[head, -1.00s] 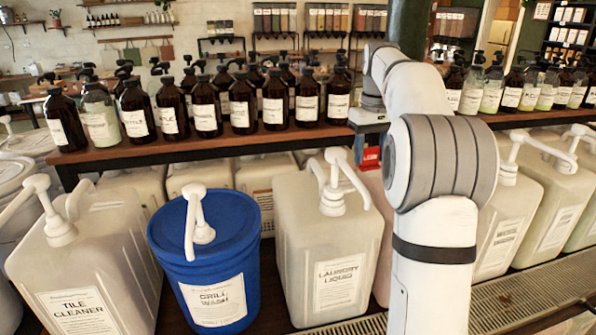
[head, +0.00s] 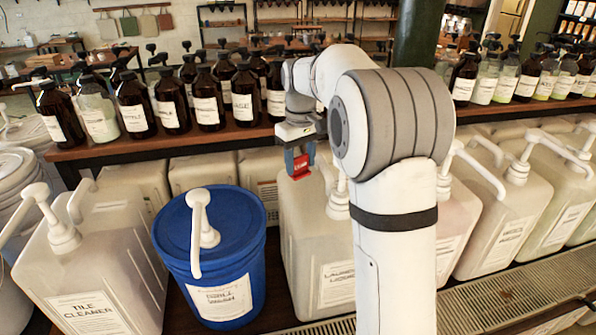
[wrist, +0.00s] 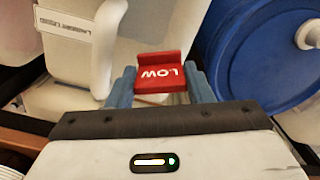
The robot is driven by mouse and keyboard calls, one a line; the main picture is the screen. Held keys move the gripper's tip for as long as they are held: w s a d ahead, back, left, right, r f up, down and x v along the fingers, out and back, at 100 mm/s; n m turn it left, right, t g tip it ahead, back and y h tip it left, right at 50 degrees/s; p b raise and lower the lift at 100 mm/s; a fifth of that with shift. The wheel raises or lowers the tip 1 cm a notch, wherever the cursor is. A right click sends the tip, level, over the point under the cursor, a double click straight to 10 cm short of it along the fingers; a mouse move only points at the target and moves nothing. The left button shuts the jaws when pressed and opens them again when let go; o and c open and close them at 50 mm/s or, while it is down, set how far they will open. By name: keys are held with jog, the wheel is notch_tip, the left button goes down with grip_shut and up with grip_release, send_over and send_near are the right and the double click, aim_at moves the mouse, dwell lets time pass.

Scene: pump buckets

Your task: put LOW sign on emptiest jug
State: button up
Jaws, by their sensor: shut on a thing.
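My gripper (head: 300,158) is shut on the red LOW sign (head: 299,168). It holds the sign above the left part of the top of the laundry liquid jug (head: 300,235). In the wrist view the sign (wrist: 160,74) sits between the blue fingers, its white letters upside down. The laundry jug's top and white pump (wrist: 92,40) lie beyond it. The tile cleaner jug (head: 100,265) stands at the far left. The blue grill wash bucket (head: 225,225) stands between these two jugs. My arm hides part of the laundry jug. I cannot tell the fill levels.
A wooden shelf (head: 180,140) with many dark bottles (head: 205,100) runs just behind the jugs. More white jugs (head: 515,210) with pumps stand at the right. Tall pump spouts (head: 197,225) rise from the containers. A metal drip grate (head: 510,290) lies in front.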

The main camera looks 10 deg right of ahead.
aim_at(301, 173)
jog(key=shift+s+d+f, duration=0.1)
jog(key=shift+d+f, duration=0.05)
jog(key=shift+f, duration=1.6)
jog(key=shift+f, duration=0.25)
jog(key=o, duration=0.9)
jog(key=shift+r, duration=0.1)
jog(key=shift+o, duration=0.2)
notch_tip(301, 173, up, 12)
jog(key=shift+r, duration=0.15)
